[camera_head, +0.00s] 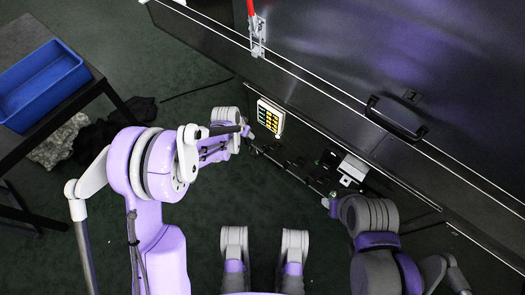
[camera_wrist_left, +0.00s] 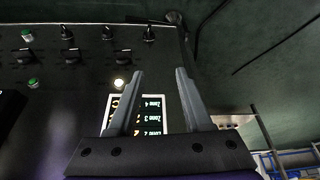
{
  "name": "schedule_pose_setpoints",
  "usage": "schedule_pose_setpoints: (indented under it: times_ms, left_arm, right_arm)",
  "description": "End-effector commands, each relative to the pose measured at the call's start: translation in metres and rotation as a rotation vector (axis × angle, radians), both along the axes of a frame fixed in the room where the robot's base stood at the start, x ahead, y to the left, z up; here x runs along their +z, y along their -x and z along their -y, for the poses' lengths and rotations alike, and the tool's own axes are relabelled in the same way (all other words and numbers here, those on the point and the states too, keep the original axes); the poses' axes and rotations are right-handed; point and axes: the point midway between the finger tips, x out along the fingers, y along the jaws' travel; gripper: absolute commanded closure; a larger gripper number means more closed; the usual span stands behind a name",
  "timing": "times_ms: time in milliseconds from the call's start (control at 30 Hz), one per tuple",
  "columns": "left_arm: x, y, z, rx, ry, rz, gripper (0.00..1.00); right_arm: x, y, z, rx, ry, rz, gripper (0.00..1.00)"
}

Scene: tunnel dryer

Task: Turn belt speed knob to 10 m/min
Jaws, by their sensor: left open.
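The control panel (camera_wrist_left: 60,110) is dark and fills the left of the left wrist view. It carries several black knobs in two rows, among them an upper-row knob (camera_wrist_left: 149,34) and a lower-row knob (camera_wrist_left: 123,57). Their labels are too small to read, so I cannot tell which is the belt speed knob. My left gripper (camera_wrist_left: 158,72) is open and empty, its fingertips pointing at the panel just below the knobs in this view. In the head view my left gripper (camera_head: 248,131) is beside the dryer front. My right gripper's fingers are not clearly visible.
A lit display (camera_wrist_left: 152,114) with upside-down zone labels is behind my left fingers; it also shows in the head view (camera_head: 270,117). A lit button (camera_wrist_left: 119,83) and green buttons (camera_wrist_left: 33,83) are near. A blue bin (camera_head: 40,85) stands on a table at left.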

Motion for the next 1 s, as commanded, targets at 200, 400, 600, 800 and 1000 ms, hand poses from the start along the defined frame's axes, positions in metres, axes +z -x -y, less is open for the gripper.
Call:
schedule_pose_setpoints:
  times_ms: [200,400,600,800,1000]
  left_arm:
    - [-0.101,-0.023,0.025,-0.101,0.004,0.007,0.5]
    - [-0.151,-0.023,0.037,-0.153,0.006,0.012,0.5]
    - [-0.172,-0.027,0.042,-0.162,0.006,0.013,0.5]
    - [-0.205,-0.038,0.05,-0.162,0.006,0.013,0.5]
    - [-0.238,-0.049,0.058,-0.161,0.006,0.014,0.5]
  right_arm:
    - [-0.001,0.0,0.0,0.0,0.0,0.0,0.54]
    - [-0.002,0.0,0.0,0.0,0.0,0.0,0.54]
    - [-0.005,-0.001,0.0,0.0,0.0,-0.001,0.54]
    - [-0.014,-0.003,0.0,0.0,0.0,-0.002,0.54]
    - [-0.021,-0.004,0.0,0.0,0.0,-0.001,0.54]
